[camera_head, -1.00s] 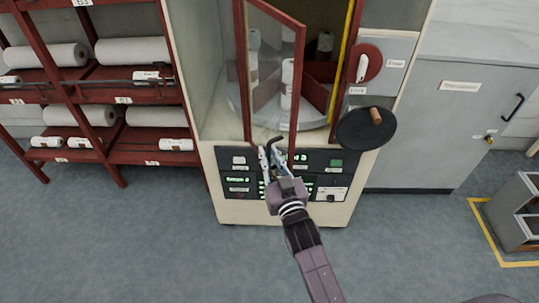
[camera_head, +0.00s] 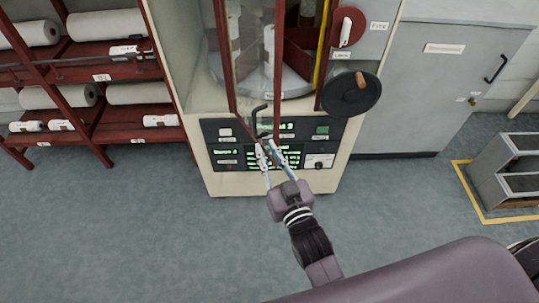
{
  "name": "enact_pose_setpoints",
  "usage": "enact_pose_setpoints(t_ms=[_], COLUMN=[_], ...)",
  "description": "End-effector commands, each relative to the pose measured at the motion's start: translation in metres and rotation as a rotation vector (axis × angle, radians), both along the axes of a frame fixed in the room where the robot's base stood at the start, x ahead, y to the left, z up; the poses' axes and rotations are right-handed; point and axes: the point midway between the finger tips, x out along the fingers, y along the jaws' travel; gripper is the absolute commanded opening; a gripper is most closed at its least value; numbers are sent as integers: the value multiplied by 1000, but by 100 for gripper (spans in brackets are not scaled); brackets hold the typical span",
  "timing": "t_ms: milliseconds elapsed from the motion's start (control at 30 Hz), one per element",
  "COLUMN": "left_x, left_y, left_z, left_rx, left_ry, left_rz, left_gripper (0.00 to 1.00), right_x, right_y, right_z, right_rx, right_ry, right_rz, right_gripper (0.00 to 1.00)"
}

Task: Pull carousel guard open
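The carousel guard (camera_head: 226,62) is a red-framed clear panel on the front of the cream machine. It stands partly swung out, with the carousel (camera_head: 297,84) visible behind and beside it. Its dark hooked handle (camera_head: 255,118) is at the guard's lower edge. My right gripper (camera_head: 266,146) is just below the handle, in front of the control panel. Its two thin fingers point up and are apart, with nothing seen held between them. I cannot tell whether a fingertip touches the handle. My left gripper is not in view.
A black crank wheel (camera_head: 351,94) juts out right of the guard, below a red disc lever (camera_head: 347,27). A red rack with white rolls (camera_head: 53,97) stands left. A grey cabinet (camera_head: 440,90) and metal bin (camera_head: 507,150) are right. Floor in front is clear.

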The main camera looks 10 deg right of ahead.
Motion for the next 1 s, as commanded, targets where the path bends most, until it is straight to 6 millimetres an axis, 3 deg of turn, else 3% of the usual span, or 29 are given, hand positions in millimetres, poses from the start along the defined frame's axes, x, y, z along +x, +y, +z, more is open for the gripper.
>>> enact_pose_setpoints(t_ms=[200,467,600,733,1000], left_x=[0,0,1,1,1], left_y=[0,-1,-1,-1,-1], left_z=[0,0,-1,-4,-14], left_rx=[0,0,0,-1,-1], left_ry=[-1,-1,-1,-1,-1], left_rz=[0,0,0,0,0], left_gripper=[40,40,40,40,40], right_x=[-14,-15,-13,-3,25], right_y=[-1,-2,-4,-17,-64], right_z=[1,1,-4,-32,-121], right_rx=[0,0,10,72,327], right_ry=[-1,-2,10,85,376], right_rz=[0,0,0,-1,-1], right_gripper=[16,16,3,0,0])
